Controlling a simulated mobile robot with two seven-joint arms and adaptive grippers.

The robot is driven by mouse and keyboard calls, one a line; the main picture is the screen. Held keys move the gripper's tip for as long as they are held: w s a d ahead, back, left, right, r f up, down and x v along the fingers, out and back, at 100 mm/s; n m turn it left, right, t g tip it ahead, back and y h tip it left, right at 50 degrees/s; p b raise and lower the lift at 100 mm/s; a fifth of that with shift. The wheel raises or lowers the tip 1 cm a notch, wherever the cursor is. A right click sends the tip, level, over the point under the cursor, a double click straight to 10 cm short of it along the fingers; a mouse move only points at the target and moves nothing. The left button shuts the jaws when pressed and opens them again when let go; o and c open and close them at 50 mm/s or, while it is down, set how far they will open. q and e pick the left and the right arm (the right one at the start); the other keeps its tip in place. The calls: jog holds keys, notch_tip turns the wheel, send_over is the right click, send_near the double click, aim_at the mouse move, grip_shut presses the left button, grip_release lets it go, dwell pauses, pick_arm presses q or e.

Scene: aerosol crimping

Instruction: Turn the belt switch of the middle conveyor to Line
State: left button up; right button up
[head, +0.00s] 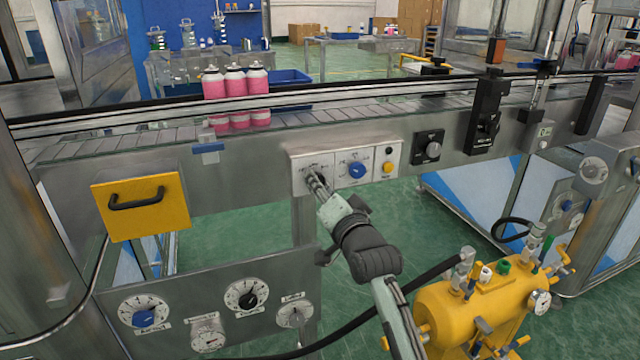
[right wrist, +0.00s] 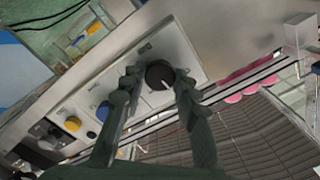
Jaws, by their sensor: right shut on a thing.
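The white control panel (head: 338,168) is on the front of the middle conveyor, below the belt. At its left end is the belt switch, a black rotary knob (right wrist: 160,75) with a white pointer line. My right gripper (head: 317,182) reaches up to this knob and mostly covers it in the head view. In the right wrist view the two fingers of my right gripper (right wrist: 158,82) lie on either side of the knob, shut on it. The dial lettering is too small to read, so the position it points to cannot be told. My left gripper is not in view.
A blue knob (head: 357,170) and a yellow button (head: 387,167) sit right of the switch. Pink cans (head: 236,82) stand on the belt above left. A yellow drawer front (head: 141,204) is at left. A yellow tank (head: 462,308) stands at lower right, near my right arm.

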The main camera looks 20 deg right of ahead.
jog(key=shift+m, duration=0.5)
jog(key=o, duration=1.2)
jog(key=shift+c, duration=0.2)
jog(key=s, duration=1.2)
jog(key=shift+d, duration=0.25)
